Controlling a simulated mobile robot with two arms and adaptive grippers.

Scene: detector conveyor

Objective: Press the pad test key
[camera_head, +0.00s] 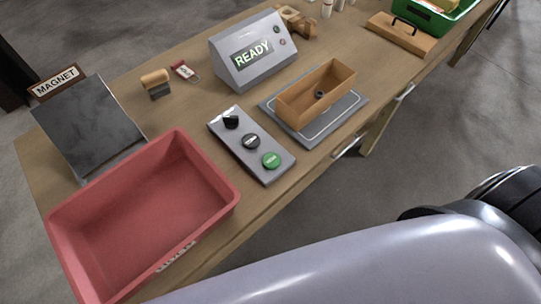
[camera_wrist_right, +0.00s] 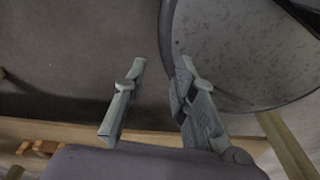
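A grey control panel (camera_head: 252,147) lies on the wooden table, with a black knob (camera_head: 231,122), a dark round key (camera_head: 251,141) and a green round key (camera_head: 271,160). The key labels are too small to read surely. A grey pad (camera_head: 345,117) with a white outline lies to the right of the panel, and an open wooden box (camera_head: 302,107) stands on it with a small dark ring-like item inside. My right gripper (camera_wrist_right: 162,68) is open and empty in the right wrist view, away from the panel. My left gripper is not in view.
A display unit (camera_head: 248,55) reading READY stands behind the panel. A red bin (camera_head: 215,196) is at front left, beside a dark slab (camera_head: 90,125) and a MAGNET sign (camera_head: 55,82). A wooden-handled block (camera_head: 156,83) and red tag (camera_head: 184,71) lie behind. A green crate (camera_head: 437,22) is far right.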

